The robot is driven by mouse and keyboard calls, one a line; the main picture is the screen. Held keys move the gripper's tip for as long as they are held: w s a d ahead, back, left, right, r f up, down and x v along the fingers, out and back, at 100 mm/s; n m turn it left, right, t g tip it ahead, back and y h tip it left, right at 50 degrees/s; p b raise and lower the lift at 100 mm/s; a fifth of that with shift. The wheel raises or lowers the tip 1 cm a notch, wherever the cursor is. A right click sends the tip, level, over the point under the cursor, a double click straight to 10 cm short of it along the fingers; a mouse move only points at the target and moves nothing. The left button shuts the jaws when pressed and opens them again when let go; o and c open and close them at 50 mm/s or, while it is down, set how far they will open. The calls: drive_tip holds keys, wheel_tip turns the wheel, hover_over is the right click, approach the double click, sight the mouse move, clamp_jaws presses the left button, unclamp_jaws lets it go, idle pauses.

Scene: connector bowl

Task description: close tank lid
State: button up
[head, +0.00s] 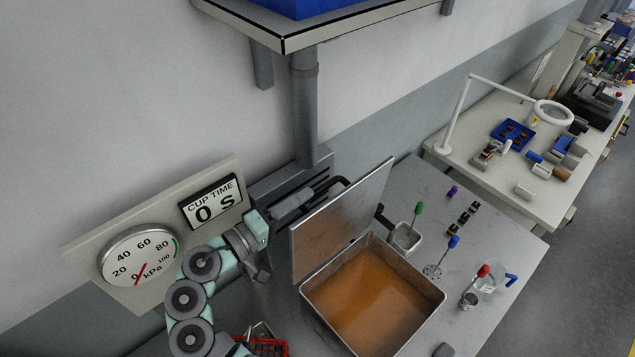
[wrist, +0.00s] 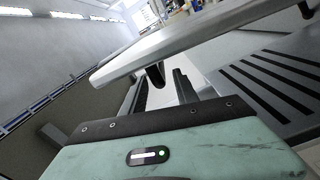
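The tank (head: 375,300) is an open metal box holding orange-brown liquid. Its lid (head: 340,225) is a flat metal plate standing raised, tilted up along the tank's back left side. My gripper (head: 262,230) is left of the lid in the head view, behind its raised face, and its fingertips are hard to make out there. In the wrist view my gripper (wrist: 163,92) shows two dark fingers with a gap between them and nothing clearly held. The lid (wrist: 200,42) crosses in front of the fingers in that view, with a dark peg beneath it; contact cannot be told.
A slotted panel (wrist: 270,85) lies close on the right in the wrist view. A grey post (head: 304,110) and shelf (head: 285,40) stand above. A gauge (head: 138,257) and a "0 s" display (head: 212,201) are on the left. Small cups and tools stand right of the tank.

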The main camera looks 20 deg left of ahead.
sight(316, 191)
drive_tip(key=p+x, duration=0.1)
drive_tip(key=x, duration=0.3)
drive_tip(key=shift+w+d+r, duration=0.1)
drive_tip(key=shift+w+d, duration=0.1)
drive_tip(key=shift+w, duration=0.05)
drive_tip(key=shift+w+d, duration=0.25)
drive_tip(key=shift+w, duration=0.4)
drive_tip(key=shift+c, duration=0.3)
clamp_jaws()
idle(0.3)
